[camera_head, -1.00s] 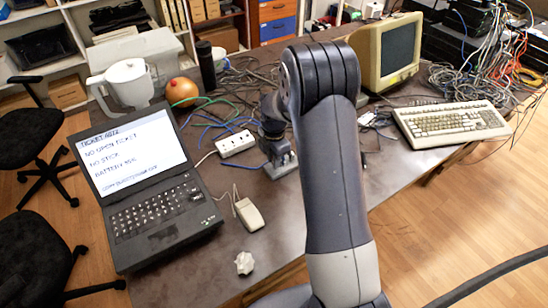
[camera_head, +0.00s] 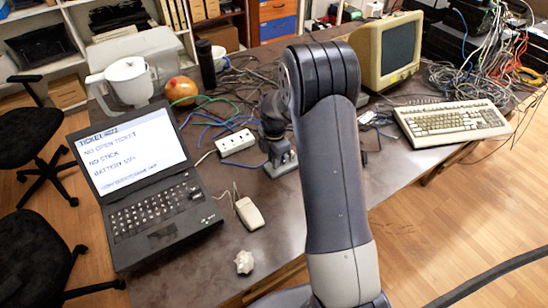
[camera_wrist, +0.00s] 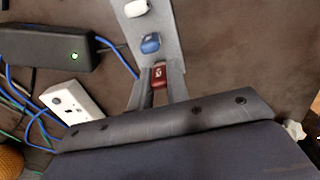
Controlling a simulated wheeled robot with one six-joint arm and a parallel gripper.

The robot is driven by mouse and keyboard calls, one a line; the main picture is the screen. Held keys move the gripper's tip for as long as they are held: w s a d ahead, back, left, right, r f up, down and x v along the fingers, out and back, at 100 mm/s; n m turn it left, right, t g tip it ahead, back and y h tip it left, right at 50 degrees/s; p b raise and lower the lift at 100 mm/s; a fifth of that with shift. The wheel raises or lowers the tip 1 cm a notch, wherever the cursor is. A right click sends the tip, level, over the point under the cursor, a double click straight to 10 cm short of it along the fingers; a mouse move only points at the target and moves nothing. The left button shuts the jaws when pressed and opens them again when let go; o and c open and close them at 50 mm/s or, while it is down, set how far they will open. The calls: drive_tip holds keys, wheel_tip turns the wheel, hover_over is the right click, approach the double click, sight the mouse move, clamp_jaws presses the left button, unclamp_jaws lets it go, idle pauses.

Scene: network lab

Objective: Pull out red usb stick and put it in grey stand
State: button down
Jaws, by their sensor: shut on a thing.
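The red usb stick (camera_wrist: 158,76) is between the two fingers of my gripper (camera_wrist: 157,88) in the wrist view, which are shut on it. The grey stand (camera_wrist: 168,22) is a light strip directly beyond the fingers, and the red stick is at its near end. Whether the stick is seated in it or just above it, I cannot tell. A blue stick (camera_wrist: 150,43) and a white stick (camera_wrist: 135,8) are in the stand in line with the red one. In the head view, my arm hides much of this area.
A laptop (camera_head: 150,190) with "NO STICK" on its screen is at the left, with a mouse (camera_head: 249,213) beside it. A white power strip (camera_wrist: 70,102), a black adapter (camera_wrist: 45,47) and blue cables lie left of my gripper. A keyboard (camera_head: 452,122) is at the right.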

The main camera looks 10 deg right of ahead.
drive_tip(key=shift+f+b, duration=0.4)
drive_tip(key=shift+f, duration=0.2)
idle(0.6)
drive_tip(key=c, duration=1.3)
unclamp_jaws()
wheel_tip(320, 180, up, 11)
drive_tip(key=shift+f, duration=0.1)
wheel_tip(320, 180, down, 11)
drive_tip(key=shift+r, duration=0.35)
